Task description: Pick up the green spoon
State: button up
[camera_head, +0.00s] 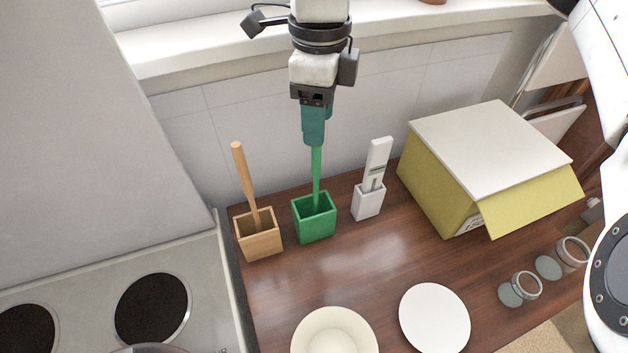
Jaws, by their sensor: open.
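The green spoon (317,178) stands nearly upright in a square green holder (315,222) on the dark wooden counter. Only its shaft shows above the holder's rim; its lower end is inside the holder. My gripper (315,138) points down from the top centre, with its teal fingers at the spoon's upper end. The fingers overlap the top of the spoon in this view and hide it. The gripper is open; I cannot tell whether the spoon's top lies between the fingers or behind them.
A wooden holder (259,240) with a wooden utensil (245,180) stands left, a white holder (368,203) with a white utensil (377,160) right. A yellow box (490,155) is farther right. A bowl (334,335), plate (434,319) and jars (520,288) are in front; a stove (152,308) is left.

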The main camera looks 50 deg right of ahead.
aim_at(315, 149)
jog(key=shift+w+d+f+p, duration=0.15)
jog(key=shift+f+p, duration=0.4)
jog(key=shift+f, duration=1.3)
jog(key=shift+w+f+p, duration=0.2)
jog(key=shift+f+p, duration=0.3)
jog(key=shift+f, duration=1.3)
grip_shut()
